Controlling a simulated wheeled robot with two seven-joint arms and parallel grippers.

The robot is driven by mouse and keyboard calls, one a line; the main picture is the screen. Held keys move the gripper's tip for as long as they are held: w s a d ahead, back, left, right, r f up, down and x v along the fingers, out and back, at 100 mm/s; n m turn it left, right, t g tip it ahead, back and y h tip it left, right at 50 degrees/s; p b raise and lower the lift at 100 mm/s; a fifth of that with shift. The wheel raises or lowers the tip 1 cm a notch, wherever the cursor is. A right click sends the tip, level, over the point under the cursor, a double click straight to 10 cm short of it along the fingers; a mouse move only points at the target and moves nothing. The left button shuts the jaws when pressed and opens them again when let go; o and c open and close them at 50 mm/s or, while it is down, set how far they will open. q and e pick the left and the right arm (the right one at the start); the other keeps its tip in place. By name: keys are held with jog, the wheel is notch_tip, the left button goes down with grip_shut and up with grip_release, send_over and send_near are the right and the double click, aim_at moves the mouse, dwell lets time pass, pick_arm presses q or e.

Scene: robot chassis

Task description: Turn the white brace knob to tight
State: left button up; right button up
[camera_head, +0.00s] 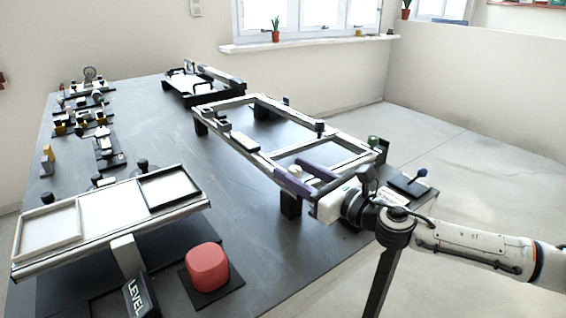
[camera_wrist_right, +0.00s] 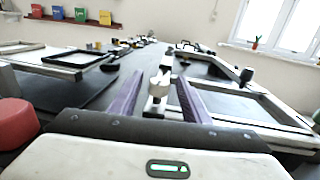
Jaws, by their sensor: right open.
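The white brace knob (camera_wrist_right: 160,84) shows in the right wrist view between the two purple fingers, with a gap on each side. In the head view a small white piece, apparently this knob (camera_head: 295,170), shows just beyond the fingertips at the near end of the raised chassis frame (camera_head: 228,101). My right gripper (camera_head: 303,173) is open, its fingers pointing along the frame towards the knob. The fingers also show in the wrist view (camera_wrist_right: 159,78). I cannot tell the knob's turn setting. My left gripper is not in view.
A sloped rack with pale trays (camera_head: 113,212) stands at the left. Black posts (camera_head: 319,126) rise from the frame.

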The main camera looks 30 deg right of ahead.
aim_at(290, 169)
jog(key=w, duration=0.3)
jog(key=shift+a+r+p, duration=0.1)
jog(key=shift+a+p, duration=0.2)
jog(key=shift+w+a, duration=0.2)
jog(key=shift+w, duration=0.35)
